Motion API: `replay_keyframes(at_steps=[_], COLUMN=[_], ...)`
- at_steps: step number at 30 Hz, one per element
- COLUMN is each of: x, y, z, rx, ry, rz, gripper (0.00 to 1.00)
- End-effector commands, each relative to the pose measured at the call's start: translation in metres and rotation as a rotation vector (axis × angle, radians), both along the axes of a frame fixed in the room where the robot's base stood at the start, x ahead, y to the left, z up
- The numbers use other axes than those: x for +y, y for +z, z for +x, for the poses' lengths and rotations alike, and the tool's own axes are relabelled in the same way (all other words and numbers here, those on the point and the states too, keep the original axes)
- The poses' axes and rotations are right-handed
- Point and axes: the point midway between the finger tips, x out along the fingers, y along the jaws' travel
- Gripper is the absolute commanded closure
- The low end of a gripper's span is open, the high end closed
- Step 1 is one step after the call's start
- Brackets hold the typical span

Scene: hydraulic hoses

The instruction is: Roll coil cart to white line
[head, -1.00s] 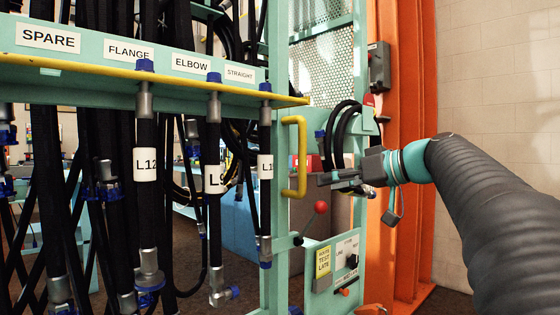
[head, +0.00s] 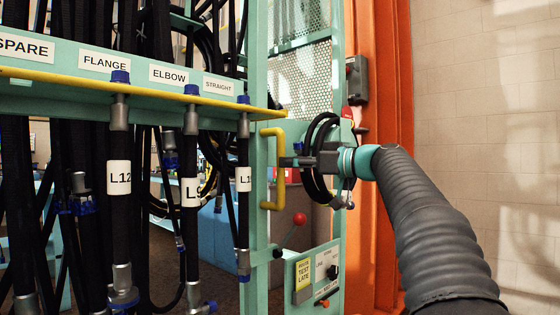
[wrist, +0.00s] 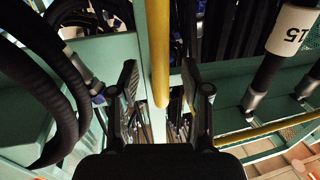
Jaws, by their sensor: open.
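The coil cart is a mint-green frame (head: 258,75) hung with black hoses. Its upright yellow handle (head: 280,172) is on the right-hand post and also shows in the wrist view (wrist: 159,45). My gripper (head: 290,161) is open at the handle's middle height. In the wrist view the yellow bar runs between the two spread fingers of my gripper (wrist: 160,82), with a gap on each side. No white line shows on the floor in view.
A coiled black hose (head: 318,150) hangs just behind my gripper. A red-knobbed lever (head: 299,218) and a control panel (head: 317,273) are below the handle. An orange column (head: 385,110) and a pale block wall (head: 475,100) stand at the right.

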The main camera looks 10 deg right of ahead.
Motion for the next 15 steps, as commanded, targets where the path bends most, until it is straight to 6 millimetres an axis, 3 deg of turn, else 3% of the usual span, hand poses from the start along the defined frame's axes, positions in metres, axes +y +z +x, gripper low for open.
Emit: replay_keyframes(at_steps=[7, 15], x=[0.024, 0.029], y=[0.001, 0.0], z=[0.022, 0.027], rx=[0.001, 0.001], ry=[0.001, -0.001], rz=[0.0, 0.0], gripper=[0.53, 0.53])
